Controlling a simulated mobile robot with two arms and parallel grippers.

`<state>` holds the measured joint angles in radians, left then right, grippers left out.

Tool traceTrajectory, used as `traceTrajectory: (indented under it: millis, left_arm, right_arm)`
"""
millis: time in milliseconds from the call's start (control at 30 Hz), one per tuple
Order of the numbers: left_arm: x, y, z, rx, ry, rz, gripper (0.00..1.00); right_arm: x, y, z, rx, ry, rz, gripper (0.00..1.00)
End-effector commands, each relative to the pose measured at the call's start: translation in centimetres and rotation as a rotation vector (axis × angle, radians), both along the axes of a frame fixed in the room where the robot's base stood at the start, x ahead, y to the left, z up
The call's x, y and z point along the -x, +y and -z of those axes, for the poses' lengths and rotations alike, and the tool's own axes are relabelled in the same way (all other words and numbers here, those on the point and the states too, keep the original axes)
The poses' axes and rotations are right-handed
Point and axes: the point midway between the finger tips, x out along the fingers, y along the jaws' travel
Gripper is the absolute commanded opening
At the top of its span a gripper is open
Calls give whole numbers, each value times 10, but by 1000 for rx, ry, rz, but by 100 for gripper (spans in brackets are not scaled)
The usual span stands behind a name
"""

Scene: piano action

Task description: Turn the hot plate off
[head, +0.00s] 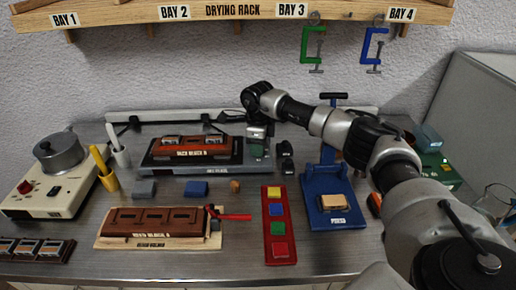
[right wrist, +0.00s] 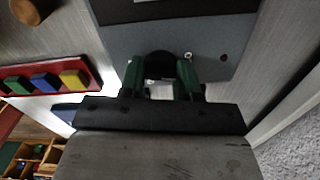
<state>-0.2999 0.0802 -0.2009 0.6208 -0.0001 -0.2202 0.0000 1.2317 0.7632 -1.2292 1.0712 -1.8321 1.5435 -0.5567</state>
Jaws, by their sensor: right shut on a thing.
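The hot plate (head: 72,198) is a cream box at the far left in the head view. A grey lidded pot (head: 60,153) stands on it. Its front panel carries a red knob (head: 25,188) and a small dark switch (head: 53,190); the switch's position is too small to read. My right gripper (head: 257,150) is far from it, at the right end of a grey-blue fixture (head: 190,169). In the right wrist view its green fingers (right wrist: 161,75) are shut on a round black knob (right wrist: 160,62) on that grey fixture. My left gripper is not in view.
A dark red-brown block (head: 190,149) sits on the fixture. A second block (head: 158,222), a red tray (head: 268,240) of coloured cubes and a blue press (head: 318,190) stand on the bench.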

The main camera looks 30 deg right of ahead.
Motion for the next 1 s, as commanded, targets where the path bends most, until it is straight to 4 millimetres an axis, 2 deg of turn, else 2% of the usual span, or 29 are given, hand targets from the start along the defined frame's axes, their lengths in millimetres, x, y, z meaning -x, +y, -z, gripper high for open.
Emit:
traceTrajectory:
  millis: [400, 967, 1000]
  left_arm:
    - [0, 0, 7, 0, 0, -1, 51]
    - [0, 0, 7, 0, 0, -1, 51]
    - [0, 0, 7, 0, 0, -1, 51]
  right_arm:
    - [-1, -1, -1, 0, -4, -185, 9]
    - [-1, -1, -2, 1, -4, -210, 9]
    - [-1, -1, -2, 1, -4, -210, 39]
